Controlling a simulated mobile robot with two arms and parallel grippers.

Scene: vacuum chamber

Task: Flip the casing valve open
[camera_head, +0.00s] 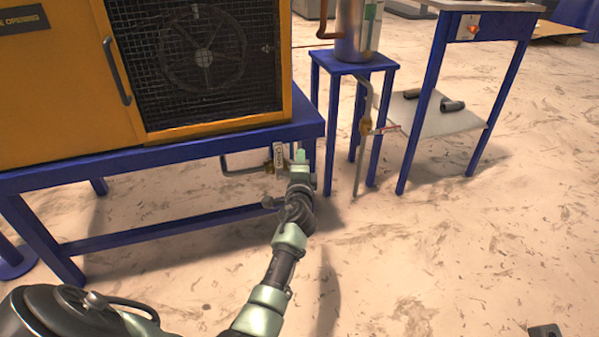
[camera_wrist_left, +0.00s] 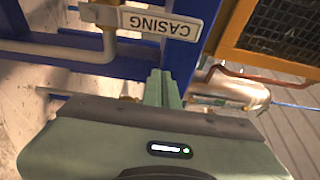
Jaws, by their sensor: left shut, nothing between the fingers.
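The casing valve sits on a grey pipe (camera_head: 240,170) below the front edge of the blue frame. Its white tag (camera_head: 278,155) stands upright beside brass fittings (camera_head: 268,167). In the left wrist view the tag reads CASING upside down (camera_wrist_left: 160,24), with a brass fitting next to it. My left gripper (camera_head: 300,157) is just right of the tag in the head view. Its green fingers (camera_wrist_left: 162,88) are shut together with nothing between them. I cannot tell whether they touch the valve.
The blue frame (camera_head: 165,152) carries a yellow cabinet (camera_head: 55,90) with a mesh front. A blue-legged table (camera_head: 490,6) is farther right. The floor in front is clear.

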